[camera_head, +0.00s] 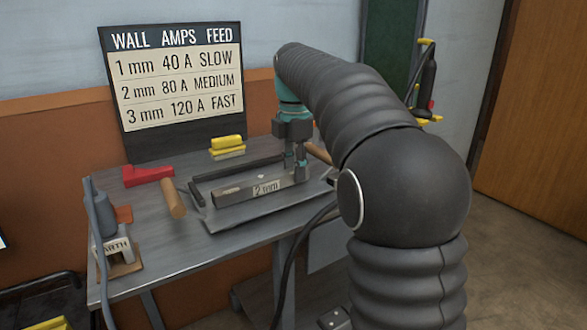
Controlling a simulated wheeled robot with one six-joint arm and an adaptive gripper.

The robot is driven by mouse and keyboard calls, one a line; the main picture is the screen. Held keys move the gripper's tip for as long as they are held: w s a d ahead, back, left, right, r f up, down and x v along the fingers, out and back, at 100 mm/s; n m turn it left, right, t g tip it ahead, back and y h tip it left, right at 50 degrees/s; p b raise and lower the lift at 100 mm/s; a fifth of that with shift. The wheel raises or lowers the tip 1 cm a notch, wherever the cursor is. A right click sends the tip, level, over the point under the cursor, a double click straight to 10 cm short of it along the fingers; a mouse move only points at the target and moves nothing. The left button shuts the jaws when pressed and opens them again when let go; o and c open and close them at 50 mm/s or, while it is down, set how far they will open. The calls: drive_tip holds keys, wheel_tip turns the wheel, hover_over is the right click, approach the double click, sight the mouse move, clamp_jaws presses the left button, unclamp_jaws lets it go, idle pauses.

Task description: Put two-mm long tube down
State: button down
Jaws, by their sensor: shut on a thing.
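The long grey tube with a white "2 mm" label (240,193) lies level over a flat grey tray or plate (222,224) on the workbench. My gripper (301,174) points down and is shut on the tube near its right end. I cannot tell whether the tube touches the tray or hangs just above it. A second long dark bar (225,172) lies behind it, toward the back of the tray. My arm hides the bench's right part.
On the bench (150,240) are a red angled block (147,175), a wooden-handled tool (173,199), a yellow brush-like block (227,146) and a clamp marked "EARTH" (117,250). A wall sign (175,85) stands behind.

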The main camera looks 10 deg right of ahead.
drive_tip(key=c, duration=0.8)
unclamp_jaws()
drive_tip(key=shift+f, duration=0.1)
drive_tip(key=shift+c, duration=0.2)
wheel_tip(320, 180, up, 12)
drive_tip(key=p, duration=0.4)
drive_tip(key=s+f+m+t, duration=0.1)
drive_tip(key=s+m+t, duration=0.1)
drive_tip(key=s+m, duration=0.6)
drive_tip(key=s+f+m+t, duration=0.3)
drive_tip(key=s+f+m, duration=1)
drive_tip(key=s+f, duration=0.6)
drive_tip(key=shift+s+a+f+m+t, duration=0.2)
drive_tip(key=shift+s+a+m+t, duration=0.15)
drive_tip(key=shift+s, duration=0.7)
